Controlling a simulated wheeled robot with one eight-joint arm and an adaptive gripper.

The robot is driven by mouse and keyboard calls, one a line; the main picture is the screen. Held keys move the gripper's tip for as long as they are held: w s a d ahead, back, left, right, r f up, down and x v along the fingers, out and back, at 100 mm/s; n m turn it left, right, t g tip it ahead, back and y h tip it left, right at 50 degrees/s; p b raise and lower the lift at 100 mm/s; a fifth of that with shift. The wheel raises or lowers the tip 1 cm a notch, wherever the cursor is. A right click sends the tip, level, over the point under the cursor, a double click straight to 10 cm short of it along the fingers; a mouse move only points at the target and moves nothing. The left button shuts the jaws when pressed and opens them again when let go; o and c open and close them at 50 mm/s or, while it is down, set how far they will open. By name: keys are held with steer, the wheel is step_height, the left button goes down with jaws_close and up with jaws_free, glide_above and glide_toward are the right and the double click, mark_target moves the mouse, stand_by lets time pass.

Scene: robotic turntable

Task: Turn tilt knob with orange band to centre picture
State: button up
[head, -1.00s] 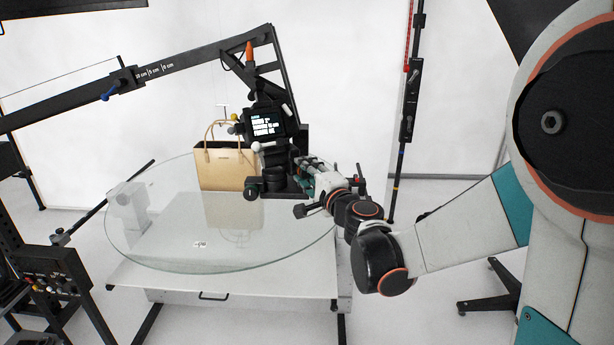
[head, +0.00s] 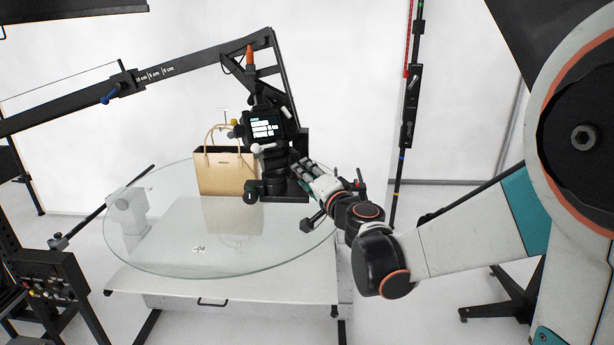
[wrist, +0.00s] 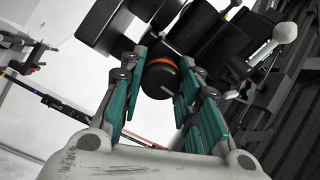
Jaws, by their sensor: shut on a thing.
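The camera (head: 264,128) with a lit screen hangs on its black tilt head over the turntable. In the wrist view, the round dark tilt knob with the orange band (wrist: 160,77) sits between the teal fingers of my gripper (wrist: 164,68), which is shut on it. In the head view, my gripper (head: 309,177) reaches the right side of the camera head from the right; the knob is hidden there. A tan handbag (head: 224,173), the likely picture subject, stands upright behind and left of the camera. The screen's picture is too small to read.
The glass turntable (head: 160,253) spreads below the camera and is mostly clear. A black boom (head: 195,66) carries the camera from above. A dark vertical stand (head: 408,120) rises behind my arm.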

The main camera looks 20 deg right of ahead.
steer(key=o, duration=1.1)
steer(key=s, duration=0.4)
steer(key=s+d, duration=0.1)
steer(key=s, duration=0.3)
steer(key=s+d, duration=0.1)
steer(key=s, duration=0.3)
